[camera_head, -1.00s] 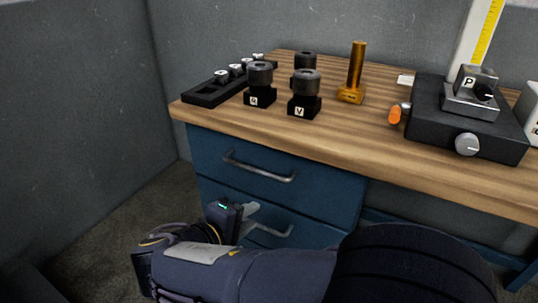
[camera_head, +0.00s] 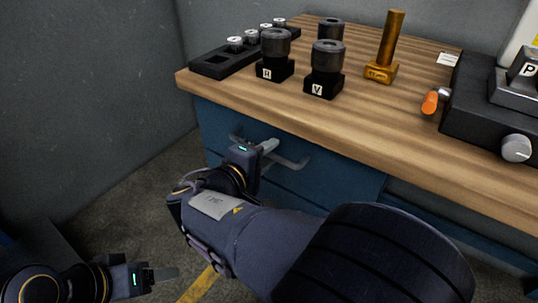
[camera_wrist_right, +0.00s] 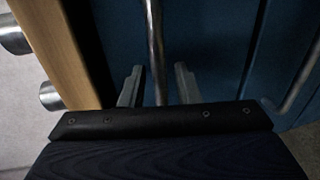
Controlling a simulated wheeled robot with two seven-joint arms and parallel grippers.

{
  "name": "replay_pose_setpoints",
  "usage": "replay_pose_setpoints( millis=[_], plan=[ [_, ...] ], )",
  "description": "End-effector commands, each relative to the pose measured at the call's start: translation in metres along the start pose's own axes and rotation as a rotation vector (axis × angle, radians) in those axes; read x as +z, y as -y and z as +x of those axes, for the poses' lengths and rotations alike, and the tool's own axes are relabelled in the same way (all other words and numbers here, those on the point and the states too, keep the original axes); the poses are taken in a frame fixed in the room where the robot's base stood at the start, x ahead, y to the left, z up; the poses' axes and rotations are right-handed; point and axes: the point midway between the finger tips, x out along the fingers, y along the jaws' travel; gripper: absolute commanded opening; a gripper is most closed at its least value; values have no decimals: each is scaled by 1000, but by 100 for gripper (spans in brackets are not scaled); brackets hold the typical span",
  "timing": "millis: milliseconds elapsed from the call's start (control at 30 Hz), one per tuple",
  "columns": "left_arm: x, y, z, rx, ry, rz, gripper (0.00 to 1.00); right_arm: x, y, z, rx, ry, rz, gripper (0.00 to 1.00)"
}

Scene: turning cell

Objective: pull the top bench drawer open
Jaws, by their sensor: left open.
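The top bench drawer (camera_head: 340,176) is a blue front under the wooden worktop and looks shut. Its grey bar handle (camera_head: 292,163) is partly hidden by my right gripper (camera_head: 268,147), which is at the handle's middle. In the right wrist view the handle bar (camera_wrist_right: 155,40) runs between the two spread fingers of my right gripper (camera_wrist_right: 160,84), with a gap on each side. A second handle (camera_wrist_right: 297,88) shows at the right there. My left gripper (camera_head: 165,274) is open and empty, low at the left, well away from the bench.
On the worktop (camera_head: 330,118) stand black holders marked R (camera_head: 275,68) and V (camera_head: 325,85), a brass post (camera_head: 385,60), a black tray (camera_head: 222,64) and a black device (camera_head: 475,120) with an orange-tipped knob (camera_head: 430,103). A grey wall (camera_head: 90,80) closes the left. Floor before the drawers is clear.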

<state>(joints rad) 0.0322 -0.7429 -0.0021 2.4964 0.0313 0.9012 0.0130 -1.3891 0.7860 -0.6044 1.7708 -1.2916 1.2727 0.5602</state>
Motion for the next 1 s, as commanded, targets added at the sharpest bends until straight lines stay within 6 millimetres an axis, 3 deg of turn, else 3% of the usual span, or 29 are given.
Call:
replay_pose_setpoints(
  millis=[300, 533, 1000],
  plan=[
    [0, 0, 0, 0, 0, 0, 66, 0, 0, 4, -1, 1, 1, 29],
    [0, 0, 0, 0, 0, 0, 66, 0, 0, 4, -1, 1, 1, 0],
    [0, 0, 0, 0, 0, 0, 66, 0, 0, -3, 0, -2, 1, 0]
  ],
)
